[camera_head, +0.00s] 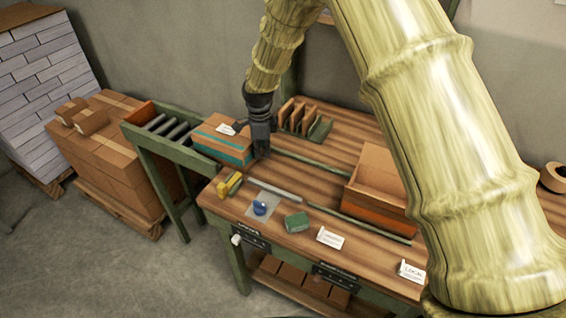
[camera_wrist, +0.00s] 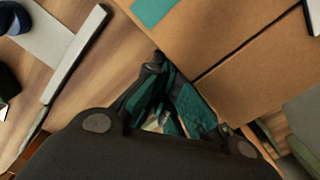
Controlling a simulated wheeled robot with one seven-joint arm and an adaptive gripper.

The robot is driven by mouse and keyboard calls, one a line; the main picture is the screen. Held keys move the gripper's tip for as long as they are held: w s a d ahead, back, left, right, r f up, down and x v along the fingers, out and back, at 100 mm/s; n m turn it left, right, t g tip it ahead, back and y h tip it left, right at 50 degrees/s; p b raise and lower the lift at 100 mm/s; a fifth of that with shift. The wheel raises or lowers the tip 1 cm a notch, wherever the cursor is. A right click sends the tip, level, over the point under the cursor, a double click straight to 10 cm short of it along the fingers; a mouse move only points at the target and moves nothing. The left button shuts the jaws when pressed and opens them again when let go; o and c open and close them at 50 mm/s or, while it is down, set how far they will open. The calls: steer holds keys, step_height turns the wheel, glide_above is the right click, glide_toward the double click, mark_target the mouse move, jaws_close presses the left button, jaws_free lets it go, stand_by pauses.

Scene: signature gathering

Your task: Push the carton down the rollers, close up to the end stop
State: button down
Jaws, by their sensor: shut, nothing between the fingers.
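The carton (camera_head: 222,139) is a brown box with a teal band and a white label on top. It sits at the right end of the roller conveyor (camera_head: 172,131), next to the table's left edge. My gripper (camera_head: 262,152) is shut and empty, at the carton's right side. In the wrist view the carton (camera_wrist: 225,50) fills the upper right, and my fingertips (camera_wrist: 165,75) are close to its side; I cannot tell whether they touch. The end stop (camera_head: 139,112) looks like the orange-brown board at the conveyor's far left end. Bare rollers show between it and the carton.
An open box (camera_head: 376,190) stands on the wooden table (camera_head: 330,120) to the right. A yellow block (camera_head: 229,184), a blue round object (camera_head: 260,207) and a green block (camera_head: 296,222) lie near the front edge. Upright dividers (camera_head: 297,115) stand behind my gripper. Stacked cartons (camera_head: 110,160) are left of the conveyor.

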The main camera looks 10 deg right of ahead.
mark_target(215, 127)
steer(key=shift+w+a+b, duration=0.15)
steer(key=shift+w+a, duration=0.9)
steer(key=shift+a, duration=0.5)
steer(key=shift+w+a+b, duration=0.1)
steer(key=shift+w+a, duration=0.9)
steer(key=shift+a, duration=0.6)
steer(key=shift+w+a+b, duration=0.15)
steer(key=shift+w+a, duration=0.9)
steer(key=shift+a, duration=0.5)
steer(key=shift+w+a+b, duration=0.25)
steer(key=shift+w+a, duration=0.45)
steer(key=shift+a, duration=0.3)
steer(key=shift+w+a+b, duration=0.2)
steer(key=shift+w+a, duration=0.5)
steer(key=shift+a, duration=0.35)
steer(key=shift+w+a+b, duration=0.25)
steer(key=shift+w+a, duration=0.45)
steer(key=shift+a, duration=0.3)
steer(key=shift+w, duration=0.1)
